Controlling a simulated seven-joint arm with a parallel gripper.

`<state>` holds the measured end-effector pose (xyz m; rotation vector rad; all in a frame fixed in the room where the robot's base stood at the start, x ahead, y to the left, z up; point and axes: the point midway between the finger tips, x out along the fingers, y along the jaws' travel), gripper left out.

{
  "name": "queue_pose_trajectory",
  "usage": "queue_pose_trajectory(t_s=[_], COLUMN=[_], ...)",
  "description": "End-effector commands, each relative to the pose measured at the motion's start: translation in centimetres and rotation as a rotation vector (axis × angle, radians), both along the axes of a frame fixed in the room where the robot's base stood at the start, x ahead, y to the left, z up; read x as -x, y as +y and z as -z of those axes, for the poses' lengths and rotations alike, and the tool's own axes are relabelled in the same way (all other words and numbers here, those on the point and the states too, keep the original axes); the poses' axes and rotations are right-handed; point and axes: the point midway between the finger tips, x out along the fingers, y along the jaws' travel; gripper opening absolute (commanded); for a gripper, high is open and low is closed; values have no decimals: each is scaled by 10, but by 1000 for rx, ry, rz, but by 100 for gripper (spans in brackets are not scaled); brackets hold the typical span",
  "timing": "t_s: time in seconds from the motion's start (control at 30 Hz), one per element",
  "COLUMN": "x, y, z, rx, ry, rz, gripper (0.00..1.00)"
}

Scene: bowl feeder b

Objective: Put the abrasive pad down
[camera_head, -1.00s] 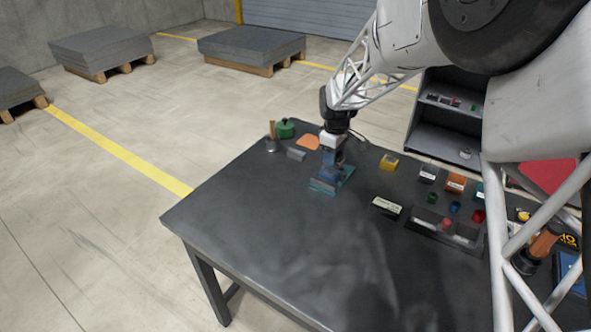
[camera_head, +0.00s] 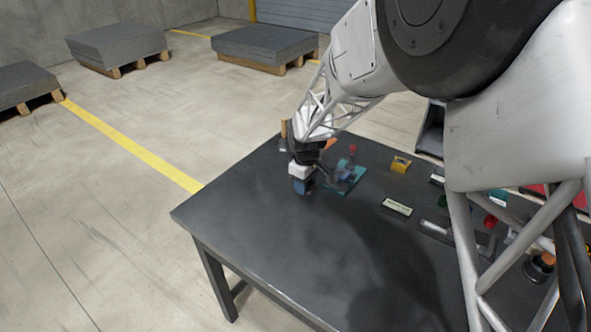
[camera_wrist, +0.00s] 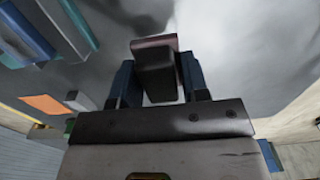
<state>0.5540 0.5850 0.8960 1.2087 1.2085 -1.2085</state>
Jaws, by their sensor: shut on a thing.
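The abrasive pad (camera_wrist: 155,68) is a small dark block with a reddish-brown edge, seen in the wrist view between two blue fingers. My gripper (camera_wrist: 157,82) is shut on it. In the head view, my gripper (camera_head: 303,188) is low over the dark table (camera_head: 260,235), left of a teal fixture. The pad cannot be made out clearly there. I cannot tell whether it touches the table.
The teal fixture (camera_head: 345,178) with blue parts stands just right of my gripper. A yellow block (camera_head: 400,164), a labelled plate (camera_head: 397,207) and a grey tray (camera_head: 436,231) lie farther right. An orange sheet (camera_wrist: 45,104) lies behind. The table's front left is clear.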

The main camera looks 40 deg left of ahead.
Motion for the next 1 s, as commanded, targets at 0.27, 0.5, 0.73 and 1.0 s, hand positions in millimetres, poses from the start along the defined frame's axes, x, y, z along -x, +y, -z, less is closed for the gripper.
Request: queue_pose_trajectory(t_s=[0.27, 0.5, 0.73, 1.0], x=[-4, -21, -43, -68], y=[4, 22, 45, 71], z=[0, 3, 6, 10], rx=[0, 1, 0, 0], ry=[0, 1, 0, 0], rz=[0, 0, 0, 0], gripper=[16, 16, 16, 16])
